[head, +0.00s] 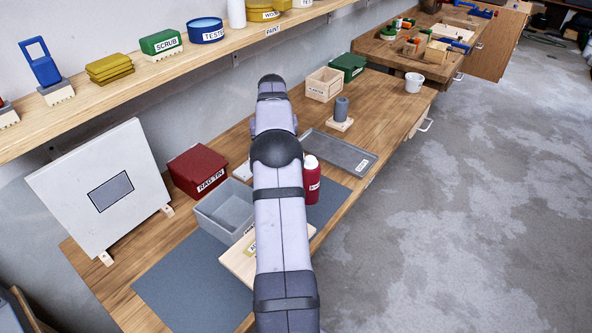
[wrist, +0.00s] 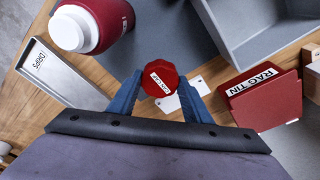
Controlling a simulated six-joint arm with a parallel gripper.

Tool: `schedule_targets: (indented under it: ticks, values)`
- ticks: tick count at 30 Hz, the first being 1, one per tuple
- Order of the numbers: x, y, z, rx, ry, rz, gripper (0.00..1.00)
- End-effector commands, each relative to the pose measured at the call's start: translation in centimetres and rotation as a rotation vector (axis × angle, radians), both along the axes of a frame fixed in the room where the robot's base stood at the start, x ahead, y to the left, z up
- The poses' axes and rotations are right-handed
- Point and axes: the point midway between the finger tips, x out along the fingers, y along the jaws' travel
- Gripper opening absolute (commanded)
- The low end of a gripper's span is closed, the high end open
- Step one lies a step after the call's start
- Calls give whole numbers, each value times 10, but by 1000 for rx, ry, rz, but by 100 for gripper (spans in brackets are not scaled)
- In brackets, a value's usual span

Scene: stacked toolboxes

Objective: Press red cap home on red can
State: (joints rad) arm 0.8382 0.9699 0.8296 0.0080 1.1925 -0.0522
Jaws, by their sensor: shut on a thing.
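The red cap (wrist: 160,80) carries a white label and sits between the two blue fingers of my gripper (wrist: 160,86), which is shut on it. The red can (head: 311,184) stands upright on the dark mat, just right of my arm in the head view, with a white top. In the wrist view the red can (wrist: 100,20) is at the upper left, apart from the cap, its white top facing the camera. My gripper is hidden behind my arm in the head view.
A red rag tin (head: 198,172) and an open grey bin (head: 225,208) stand left of my arm. A shallow grey tray (head: 340,150) lies beyond the can. A white plate (wrist: 190,97) lies below the cap. A wooden shelf (head: 180,66) runs above the bench.

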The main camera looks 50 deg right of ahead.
Motion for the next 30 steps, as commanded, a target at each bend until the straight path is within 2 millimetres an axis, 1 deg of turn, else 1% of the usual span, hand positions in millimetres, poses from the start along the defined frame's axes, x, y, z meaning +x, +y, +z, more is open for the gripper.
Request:
schedule_targets:
  ticks: [5, 14, 20, 24, 27, 29, 30]
  values:
    - [-8, -10, 26, -1, -1, -20, 29]
    - [-28, -32, 98, -3, -2, -69, 29]
    - [-51, -37, 139, 0, 0, -103, 29]
    - [-72, -38, 167, 0, 0, -130, 29]
    - [-88, -36, 181, 0, 0, -157, 29]
    - [-97, -33, 182, 1, 2, -178, 29]
    - [-102, -30, 179, 3, 3, -194, 29]
